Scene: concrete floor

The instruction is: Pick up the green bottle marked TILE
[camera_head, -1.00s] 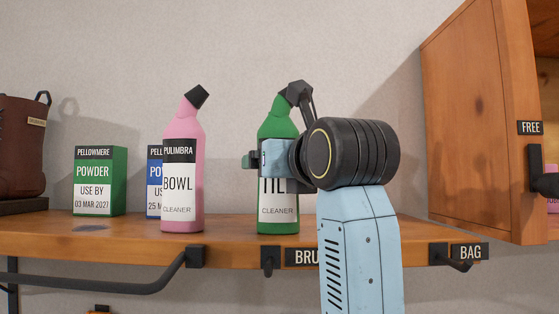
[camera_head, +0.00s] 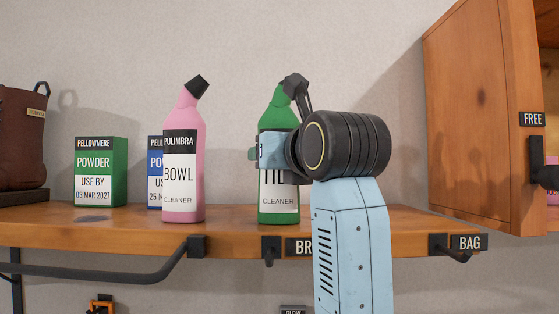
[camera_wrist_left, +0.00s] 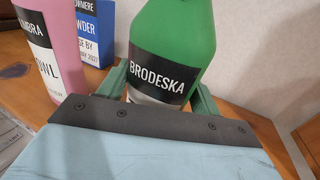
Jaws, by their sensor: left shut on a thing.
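The green bottle (camera_head: 278,206) stands upright on the wooden shelf, its angled dark cap at the top. Its white label reads "TIL", the rest hidden by my gripper, with "CLEANER" below. My left gripper (camera_head: 270,152) is shut on the bottle's upper body from the front right. In the left wrist view the green bottle (camera_wrist_left: 178,35) sits between the fingers of the gripper (camera_wrist_left: 160,88), and its dark band reads BRODESKA. The bottle's base appears to rest on the shelf. My right gripper is not in view.
A pink BOWL cleaner bottle (camera_head: 183,180) stands just left of the green one. A blue powder box (camera_head: 155,172), a green powder box (camera_head: 100,172) and a brown boot (camera_head: 22,150) are further left. An open wooden cabinet door (camera_head: 480,120) is at right. Hooks line the shelf's front edge (camera_head: 410,240).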

